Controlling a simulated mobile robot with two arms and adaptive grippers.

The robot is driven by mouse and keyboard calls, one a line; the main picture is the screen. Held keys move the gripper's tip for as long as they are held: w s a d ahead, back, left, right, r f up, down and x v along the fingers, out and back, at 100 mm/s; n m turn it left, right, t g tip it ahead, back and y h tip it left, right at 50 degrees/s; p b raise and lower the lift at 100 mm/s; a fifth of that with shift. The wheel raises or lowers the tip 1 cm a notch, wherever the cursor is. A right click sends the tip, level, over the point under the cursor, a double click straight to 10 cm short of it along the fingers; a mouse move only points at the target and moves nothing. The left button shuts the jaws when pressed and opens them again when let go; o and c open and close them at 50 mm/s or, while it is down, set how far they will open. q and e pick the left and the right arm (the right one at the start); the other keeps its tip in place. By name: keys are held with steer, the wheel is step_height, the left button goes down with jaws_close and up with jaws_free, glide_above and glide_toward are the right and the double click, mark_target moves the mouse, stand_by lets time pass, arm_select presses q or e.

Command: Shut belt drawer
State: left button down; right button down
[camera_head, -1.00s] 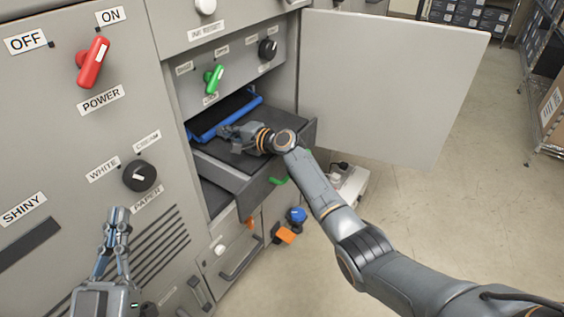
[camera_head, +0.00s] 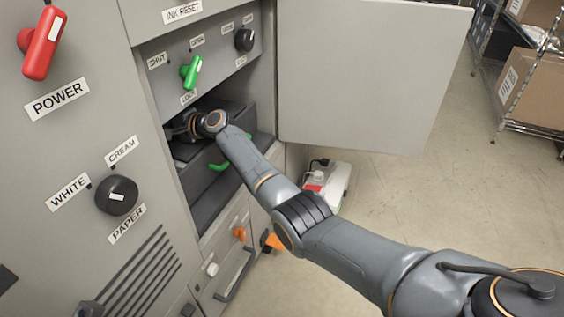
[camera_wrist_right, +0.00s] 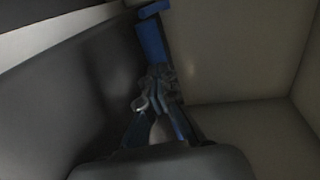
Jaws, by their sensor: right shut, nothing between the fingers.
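The belt drawer (camera_head: 205,178) is a dark grey drawer with a green handle (camera_head: 217,167), in the open bay of the grey machine. Its front now stands close to the bay opening; my right arm crosses it, so I cannot tell if it is fully in. My right gripper (camera_wrist_right: 160,78) is shut and empty, inside the bay above and behind the drawer front. In the right wrist view its fingers are beside a blue bar (camera_wrist_right: 151,40).
A grey door panel (camera_head: 365,75) stands open right of the bay. A green knob (camera_head: 191,72) and a black knob (camera_head: 244,40) are above the bay. Orange parts (camera_head: 272,242) are below the drawer.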

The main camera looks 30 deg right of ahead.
steer(key=shift+w+a, duration=0.15)
steer(key=shift+r, duration=0.3)
